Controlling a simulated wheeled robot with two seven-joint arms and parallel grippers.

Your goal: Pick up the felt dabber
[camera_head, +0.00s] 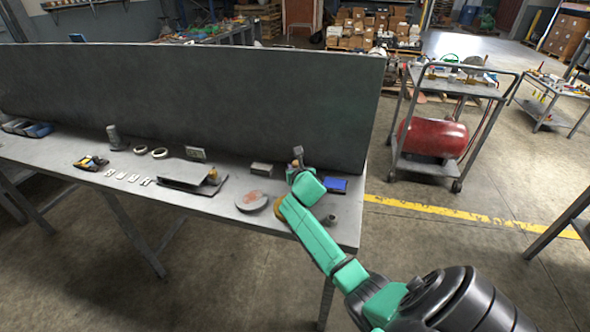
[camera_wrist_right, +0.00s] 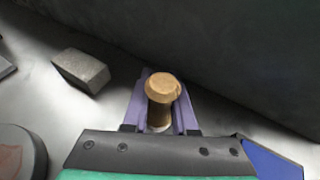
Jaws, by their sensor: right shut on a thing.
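The felt dabber (camera_wrist_right: 163,88) is a tan, wood-coloured piece with a wide faceted top and a narrower stem. In the right wrist view it stands between the two purple fingers of my right gripper (camera_wrist_right: 160,108), which is shut on it. Its lower end is hidden or unclear, so I cannot tell whether it touches the bench. In the head view my right gripper (camera_head: 297,158) is over the right end of the bench, close to the back panel, with only a little of the dabber showing. My left gripper is not in view.
The grey bench (camera_head: 225,208) has a tall dark back panel (camera_head: 200,95). A grey block (camera_head: 262,169), a round disc with a reddish patch (camera_head: 251,201), a blue box (camera_head: 335,184) and a small grey cylinder (camera_head: 330,220) stand near my right gripper.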

